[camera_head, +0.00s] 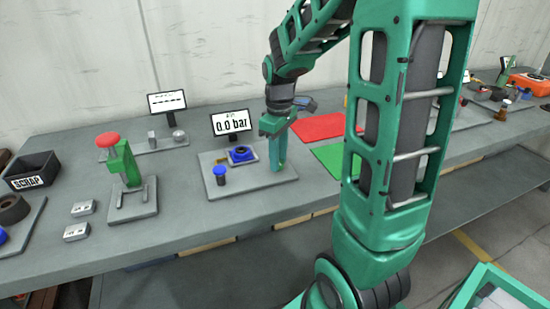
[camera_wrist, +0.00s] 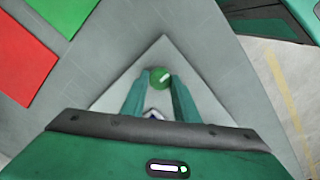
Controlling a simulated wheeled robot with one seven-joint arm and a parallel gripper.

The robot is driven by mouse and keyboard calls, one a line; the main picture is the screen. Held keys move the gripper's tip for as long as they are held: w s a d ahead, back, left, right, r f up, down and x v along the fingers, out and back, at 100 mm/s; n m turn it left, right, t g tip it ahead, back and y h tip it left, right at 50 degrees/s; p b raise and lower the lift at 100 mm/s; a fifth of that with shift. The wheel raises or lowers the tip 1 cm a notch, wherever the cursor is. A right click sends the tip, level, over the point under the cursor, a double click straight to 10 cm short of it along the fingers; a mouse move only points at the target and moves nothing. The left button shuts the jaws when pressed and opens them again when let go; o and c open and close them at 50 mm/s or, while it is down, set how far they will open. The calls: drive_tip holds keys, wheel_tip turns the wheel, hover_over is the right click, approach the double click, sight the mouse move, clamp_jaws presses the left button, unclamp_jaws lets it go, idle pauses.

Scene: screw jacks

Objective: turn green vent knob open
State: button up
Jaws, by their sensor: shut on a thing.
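The green vent knob (camera_wrist: 160,76) shows in the wrist view as a round green disc with a short white bar mark, set slightly aslant. It sits near a corner of a grey base plate (camera_head: 243,187). My gripper (camera_head: 279,166) points down over the right part of that plate, and its fingers are shut on the knob, one on each side. In the head view the fingers hide the knob. The display (camera_head: 231,123) behind the plate reads 0.0 bar.
On the same plate stand a blue knob (camera_head: 219,171) and a blue ring-shaped part (camera_head: 241,154). To the left are a green press with a red top (camera_head: 108,140) and a scrap bin (camera_head: 33,171). Flat red (camera_head: 318,127) and green (camera_head: 328,158) mats lie to the right.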

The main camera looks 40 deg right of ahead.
drive_tip(key=shift+w+r, duration=0.15)
drive_tip(key=shift+w, duration=0.1)
drive_tip(key=o, duration=1)
drive_tip(key=shift+c, duration=0.2)
drive_tip(key=shift+o, duration=0.5)
drive_tip(key=shift+s, duration=0.1)
wheel_tip(320, 180, up, 11)
drive_tip(key=shift+f, duration=0.2)
